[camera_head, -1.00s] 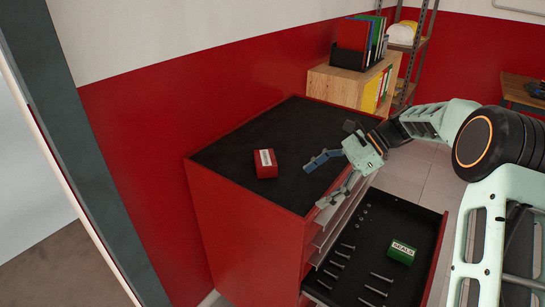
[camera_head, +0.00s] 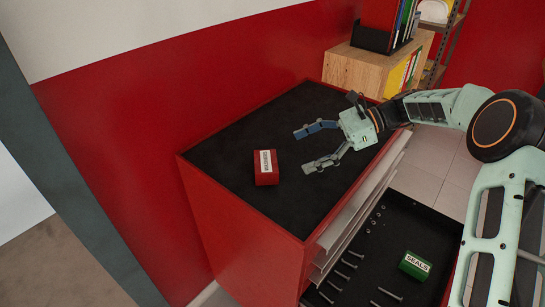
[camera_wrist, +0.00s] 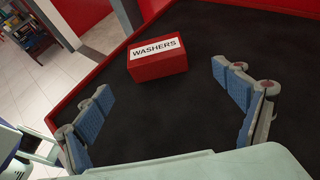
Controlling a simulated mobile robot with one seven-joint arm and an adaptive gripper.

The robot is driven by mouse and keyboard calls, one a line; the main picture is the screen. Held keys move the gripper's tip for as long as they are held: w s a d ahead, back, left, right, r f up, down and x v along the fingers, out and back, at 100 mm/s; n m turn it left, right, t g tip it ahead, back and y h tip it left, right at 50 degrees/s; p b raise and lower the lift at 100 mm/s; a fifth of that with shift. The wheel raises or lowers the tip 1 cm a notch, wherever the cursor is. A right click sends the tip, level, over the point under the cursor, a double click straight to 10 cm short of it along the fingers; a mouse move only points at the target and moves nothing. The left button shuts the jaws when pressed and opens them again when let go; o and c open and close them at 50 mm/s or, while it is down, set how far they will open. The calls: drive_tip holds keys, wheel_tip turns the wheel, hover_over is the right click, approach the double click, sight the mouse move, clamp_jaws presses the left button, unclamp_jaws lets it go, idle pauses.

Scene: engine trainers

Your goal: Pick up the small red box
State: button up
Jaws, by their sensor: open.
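The small red box (camera_head: 266,167) lies on the black top of the red tool cabinet (camera_head: 226,148) in the head view. The box is not touched.
An open drawer (camera_head: 446,238) below the cabinet top holds a green box (camera_head: 415,265) labelled "SEALS" and several bolts. A wooden shelf unit (camera_head: 357,71) with binders stands behind the cabinet. A red wall runs along the left. The cabinet top around the box is clear.

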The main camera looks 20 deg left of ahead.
sight(266, 165)
drive_tip(key=x, duration=1.1)
drive_tip(key=shift+s+r+p, duration=0.25)
drive_tip(key=shift+p, duration=0.05)
drive_tip(key=shift+d, duration=0.1)
drive_tip(key=shift+c, duration=0.3)
drive_tip(key=c, duration=1.2)
drive_tip(key=shift+r, duration=0.1)
drive_tip(key=shift+c, duration=0.2)
